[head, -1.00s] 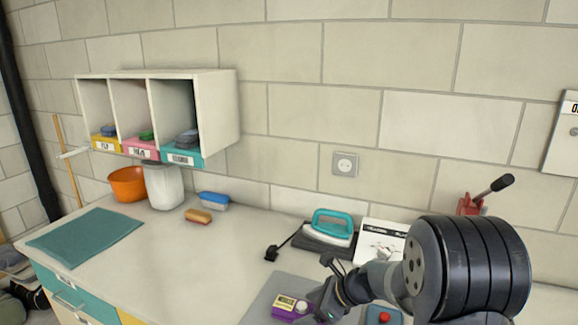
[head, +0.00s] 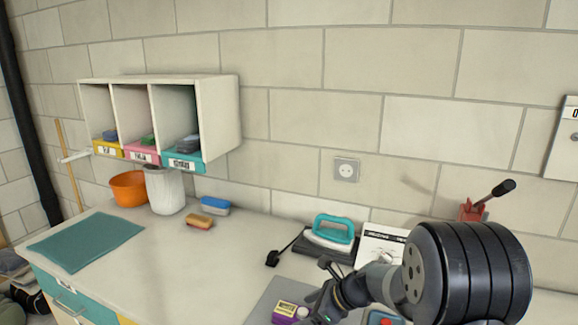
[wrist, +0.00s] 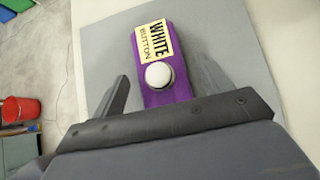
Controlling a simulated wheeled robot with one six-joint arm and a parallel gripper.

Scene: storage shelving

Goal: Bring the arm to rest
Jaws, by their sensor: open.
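My gripper (wrist: 165,92) is open and empty in the wrist view, its two dark fingers spread apart. Between and beyond the fingers is a purple box with a white round button (wrist: 158,74) and a label reading "WHITE BUTTON". The box lies on a grey mat (wrist: 105,50). In the head view my gripper (head: 325,300) is low at the right of the middle, just beside the purple button box (head: 285,312). I cannot tell whether a finger touches the box.
A teal-handled iron (head: 333,230) on a dark base, a white booklet (head: 383,240) and a red lever device (head: 474,210) stand behind my arm. A red-button box (head: 381,318) is close below it. Wall cubbies (head: 218,120) are at left; the countertop's middle (head: 190,260) is clear.

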